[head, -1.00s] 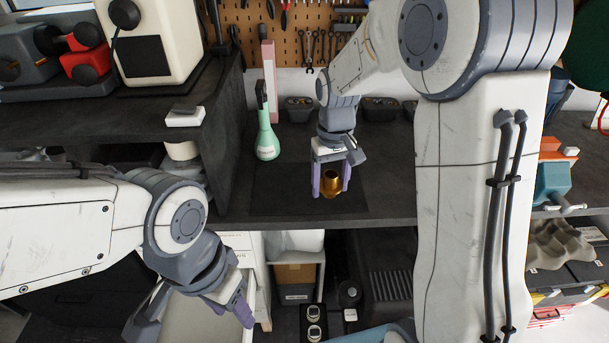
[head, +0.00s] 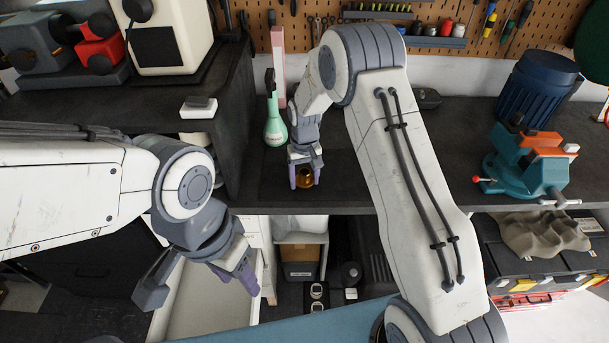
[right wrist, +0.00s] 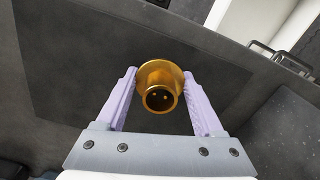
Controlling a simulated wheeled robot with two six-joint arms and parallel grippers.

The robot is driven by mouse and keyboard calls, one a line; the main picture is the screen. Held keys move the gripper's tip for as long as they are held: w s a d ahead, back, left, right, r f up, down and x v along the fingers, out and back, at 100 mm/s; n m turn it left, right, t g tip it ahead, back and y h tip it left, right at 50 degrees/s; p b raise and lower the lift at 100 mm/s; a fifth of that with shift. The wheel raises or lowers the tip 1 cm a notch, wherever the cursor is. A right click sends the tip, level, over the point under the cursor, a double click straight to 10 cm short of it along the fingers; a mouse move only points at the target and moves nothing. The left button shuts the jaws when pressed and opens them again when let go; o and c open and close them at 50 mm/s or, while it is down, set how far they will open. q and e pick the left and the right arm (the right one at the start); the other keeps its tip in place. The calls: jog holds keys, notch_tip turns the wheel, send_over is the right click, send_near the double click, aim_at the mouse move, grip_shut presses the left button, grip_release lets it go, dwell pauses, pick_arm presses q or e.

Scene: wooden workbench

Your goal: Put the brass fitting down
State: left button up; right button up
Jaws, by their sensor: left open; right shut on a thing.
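The brass fitting (head: 305,179) is a golden flanged piece with a round opening. My right gripper (head: 304,184) is shut on it, at or just above the workbench; whether it touches the surface cannot be told. In the right wrist view the fitting (right wrist: 160,85) sits between the purple fingers (right wrist: 158,90), with a dark mat (right wrist: 75,70) behind it. My left gripper (head: 246,284) is open and empty, low in front of the bench's front edge.
A green flask (head: 275,130) stands behind and left of the fitting. A teal vise (head: 525,170) and a blue ribbed cylinder (head: 537,90) are at the right. A raised dark shelf (head: 120,105) is at the left.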

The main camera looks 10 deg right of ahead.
jog(key=shift+f, duration=0.1)
jog(key=shift+f, duration=0.1)
jog(key=o, duration=1.5)
